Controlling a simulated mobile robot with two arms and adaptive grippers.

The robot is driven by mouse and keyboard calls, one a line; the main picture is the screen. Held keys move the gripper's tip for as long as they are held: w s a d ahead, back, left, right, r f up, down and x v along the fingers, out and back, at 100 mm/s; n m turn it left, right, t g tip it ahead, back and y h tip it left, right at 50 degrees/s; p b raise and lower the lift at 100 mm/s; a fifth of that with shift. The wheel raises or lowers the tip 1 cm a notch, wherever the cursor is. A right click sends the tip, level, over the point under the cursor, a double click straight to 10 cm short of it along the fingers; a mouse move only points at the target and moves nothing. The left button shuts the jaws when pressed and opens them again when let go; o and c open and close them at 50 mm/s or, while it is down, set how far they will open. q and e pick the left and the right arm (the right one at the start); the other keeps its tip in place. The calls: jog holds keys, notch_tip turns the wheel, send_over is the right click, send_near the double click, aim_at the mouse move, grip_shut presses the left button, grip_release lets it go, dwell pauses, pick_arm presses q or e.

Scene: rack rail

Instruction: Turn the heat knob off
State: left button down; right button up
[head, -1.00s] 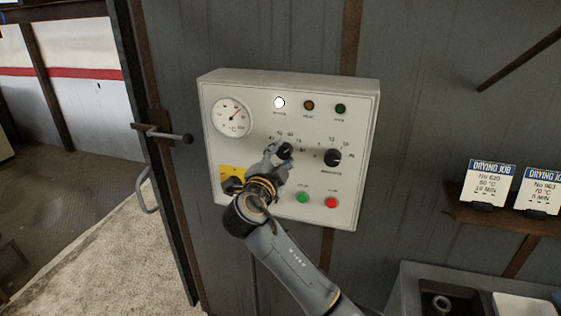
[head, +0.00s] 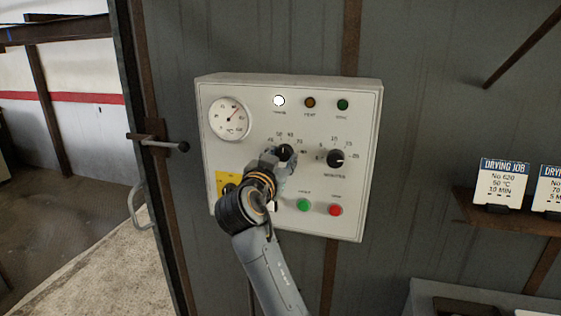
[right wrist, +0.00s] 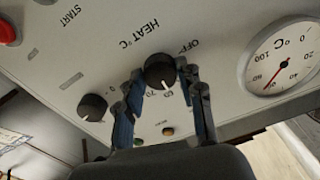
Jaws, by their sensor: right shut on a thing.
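The heat knob (head: 286,151) is a black dial in the middle of the white control panel (head: 220,165). It also shows in the right wrist view (right wrist: 160,70), below the "HEAT °C" lettering, with its white mark pointing down at the numbers, away from the OFF label (right wrist: 188,47). My right gripper (head: 279,158) has its fingers on either side of the knob and is shut on it. The right fingers (right wrist: 161,80) partly cover the scale. My left gripper is not in view.
A second black knob (head: 336,158) sits to the right. Green (head: 303,205) and red (head: 335,210) buttons are below. A round gauge (head: 230,119) is at upper left, with lamps along the top. A door handle (head: 165,145) stands left of the panel; job cards (head: 501,184) are at right.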

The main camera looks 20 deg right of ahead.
jog(key=n+p, duration=0.1)
jog(key=n, duration=0.3)
jog(key=shift+n, duration=0.3)
jog(key=n+p, duration=0.2)
jog(key=n, duration=0.2)
jog(key=shift+r+n, duration=0.1)
jog(key=shift+n, duration=0.3)
jog(key=n+p, duration=0.2)
jog(key=n, duration=0.1)
jog(key=shift+n, duration=0.3)
jog(key=n+p, duration=0.3)
jog(key=shift+r+n, duration=0.1)
jog(key=shift+n, duration=0.2)
jog(key=shift+n+p, duration=1.25)
jog(key=shift+n, duration=0.85)
jog(key=shift+d+f, duration=0.1)
jog(key=shift+f, duration=0.1)
jog(key=o, duration=1.2)
jog(key=shift+c, duration=0.2)
jog(key=shift+s, duration=0.15)
